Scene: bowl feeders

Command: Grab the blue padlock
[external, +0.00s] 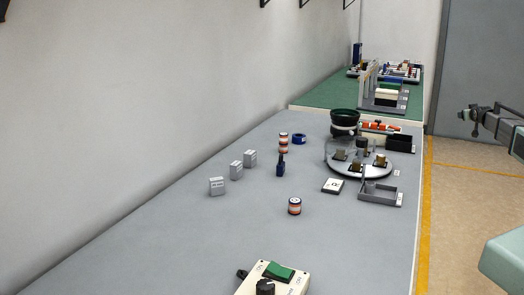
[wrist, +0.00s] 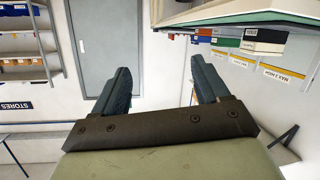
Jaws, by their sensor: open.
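A small dark blue upright object (external: 281,167), which looks like the blue padlock, stands on the grey bench in the external view. It has a narrower dark top, too small to make out clearly. A blue ring-shaped item (external: 299,138) lies behind it to the right. My gripper (external: 470,121) is at the right edge of the external view, raised beyond the bench's right side and well away from the padlock. In the wrist view my gripper (wrist: 160,65) is open with nothing between its two fingers. The padlock does not show in the wrist view.
Several grey-white boxes (external: 236,170) stand left of the padlock. Striped cylinders (external: 295,206) stand nearby. A round grey turntable (external: 345,171), a dark bowl (external: 345,117) and trays (external: 379,195) are to the right. A control box (external: 287,280) sits at the front. The bench's left front is clear.

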